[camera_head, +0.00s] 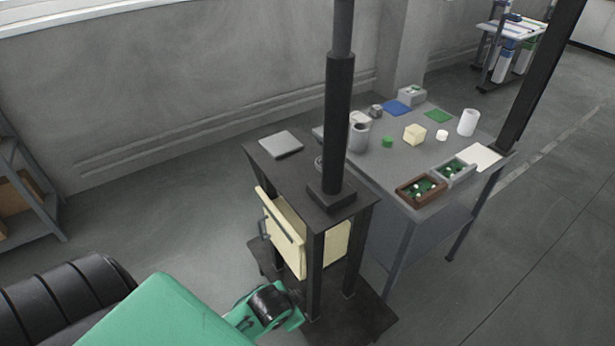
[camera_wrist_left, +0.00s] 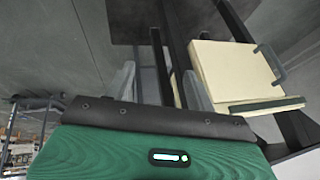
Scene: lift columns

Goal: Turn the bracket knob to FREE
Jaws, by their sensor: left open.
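A dark column (camera_head: 339,120) stands upright on a square foot on the small dark table (camera_head: 268,172). A small round part (camera_head: 319,162) shows just left of the column, mostly hidden by it; I cannot tell whether it is the bracket knob. No knob or FREE marking can be read in either view. My green left arm comes in low at the left of the head view, below and in front of the dark table. In the left wrist view my left gripper (camera_wrist_left: 160,88) has its grey fingers apart, with nothing seen between them. My right gripper is not in view.
A cream drawer-like box (camera_head: 284,236) with a grey handle hangs under the dark table; it also shows in the wrist view (camera_wrist_left: 228,72). A grey table (camera_head: 400,170) with cups, blocks and trays adjoins at the right.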

